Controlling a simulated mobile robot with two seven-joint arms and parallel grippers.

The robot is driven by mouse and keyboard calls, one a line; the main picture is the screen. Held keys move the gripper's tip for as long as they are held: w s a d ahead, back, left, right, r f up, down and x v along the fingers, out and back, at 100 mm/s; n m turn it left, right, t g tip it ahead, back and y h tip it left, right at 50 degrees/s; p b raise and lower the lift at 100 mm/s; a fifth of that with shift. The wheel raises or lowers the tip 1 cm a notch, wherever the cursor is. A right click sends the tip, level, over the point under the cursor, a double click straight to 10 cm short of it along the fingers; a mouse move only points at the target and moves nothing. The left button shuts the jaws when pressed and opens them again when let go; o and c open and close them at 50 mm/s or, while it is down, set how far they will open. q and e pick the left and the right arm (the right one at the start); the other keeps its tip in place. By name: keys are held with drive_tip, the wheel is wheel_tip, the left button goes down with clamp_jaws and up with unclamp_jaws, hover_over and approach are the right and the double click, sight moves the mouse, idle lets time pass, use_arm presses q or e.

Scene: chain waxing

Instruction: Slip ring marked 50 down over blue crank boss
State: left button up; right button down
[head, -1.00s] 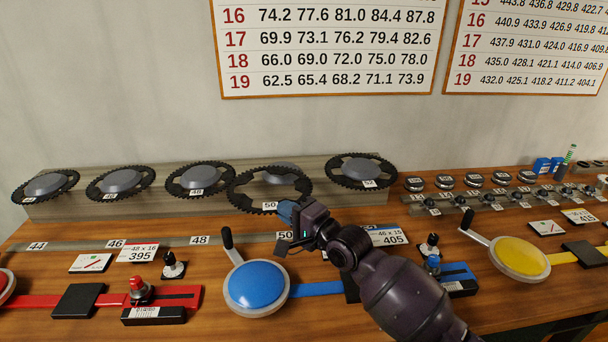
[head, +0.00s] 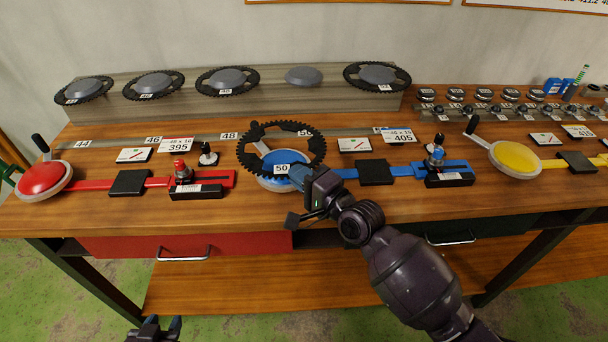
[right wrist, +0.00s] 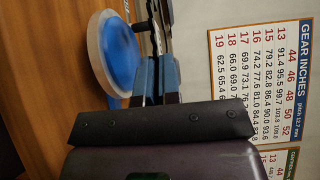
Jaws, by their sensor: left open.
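The black toothed ring marked 50 (head: 281,169) is gripped at its near right edge by my right gripper (head: 298,177), which is shut on it. In the head view the ring overlaps the blue crank boss (head: 276,184) and reaches behind it; it appears held above, not seated. The ring hides part of the boss and its crank handle. In the right wrist view the blue boss (right wrist: 120,52) lies left of the fingers (right wrist: 158,72), and the ring shows nearly edge-on. My left gripper (head: 162,325) is open and empty at the bottom edge, low before the bench.
Several other rings sit on domes on the rear rack (head: 320,99); one dome (head: 303,76) is bare. A red boss (head: 44,178) stands left, a yellow boss (head: 515,158) right. A blue clamp (head: 440,168) and a black block (head: 375,172) stand right of the blue boss.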

drive_tip(key=shift+w+f, duration=0.2)
drive_tip(key=shift+f, duration=0.05)
drive_tip(key=shift+f+b, duration=1.85)
drive_tip(key=shift+b, duration=0.1)
drive_tip(key=shift+f, duration=0.15)
drive_tip(key=shift+f, duration=0.3)
idle(0.7)
drive_tip(key=c, duration=1.2)
unclamp_jaws()
drive_tip(key=shift+c, duration=0.2)
drive_tip(key=shift+s, duration=0.1)
drive_tip(key=v, duration=1)
drive_tip(key=shift+s+d, duration=0.25)
drive_tip(key=shift+d, duration=0.05)
